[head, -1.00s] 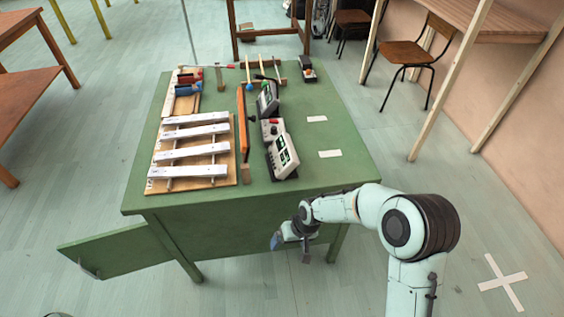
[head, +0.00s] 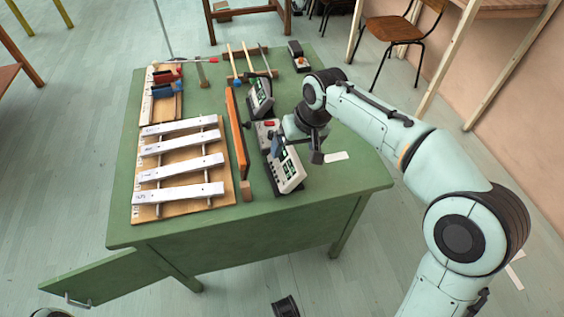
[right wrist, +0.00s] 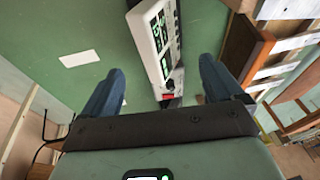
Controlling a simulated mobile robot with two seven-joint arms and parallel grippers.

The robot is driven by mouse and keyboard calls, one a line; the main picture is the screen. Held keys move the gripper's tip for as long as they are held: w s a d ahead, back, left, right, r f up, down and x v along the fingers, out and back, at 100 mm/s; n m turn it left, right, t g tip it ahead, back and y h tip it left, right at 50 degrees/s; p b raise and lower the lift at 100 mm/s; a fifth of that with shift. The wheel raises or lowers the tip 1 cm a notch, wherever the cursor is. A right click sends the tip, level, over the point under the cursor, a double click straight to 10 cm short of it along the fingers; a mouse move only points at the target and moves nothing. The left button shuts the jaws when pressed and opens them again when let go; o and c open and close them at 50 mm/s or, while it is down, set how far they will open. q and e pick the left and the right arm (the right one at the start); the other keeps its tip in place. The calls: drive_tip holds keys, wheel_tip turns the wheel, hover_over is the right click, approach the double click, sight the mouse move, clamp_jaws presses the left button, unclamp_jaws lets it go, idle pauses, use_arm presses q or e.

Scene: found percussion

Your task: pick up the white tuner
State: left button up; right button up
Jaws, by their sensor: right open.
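My right gripper (head: 296,151) is open and empty, above the table beside the tuner's far end. Its two blue fingers are spread apart in the right wrist view (right wrist: 160,85). I cannot tell whether a finger touches the tuner. My left gripper is not in view.
An orange bar (head: 236,130) and a xylophone of white bars (head: 180,160) lie left.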

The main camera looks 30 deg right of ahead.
sight(288, 166)
drive_tip(key=b+x, duration=0.1)
drive_tip(key=x, duration=0.4)
drive_tip(key=shift+s+f, duration=0.1)
drive_tip(key=shift+f, duration=0.05)
drive_tip(key=b+x, duration=0.1)
drive_tip(key=x, duration=0.3)
drive_tip(key=shift+s+f+b, duration=0.1)
drive_tip(key=shift+f+b, duration=0.3)
drive_tip(key=shift+f, duration=0.3)
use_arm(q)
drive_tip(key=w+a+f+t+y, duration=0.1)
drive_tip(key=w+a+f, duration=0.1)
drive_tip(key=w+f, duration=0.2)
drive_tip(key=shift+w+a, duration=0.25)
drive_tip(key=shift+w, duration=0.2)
use_arm(e)
drive_tip(key=shift+r, duration=0.1)
drive_tip(key=c, duration=1.2)
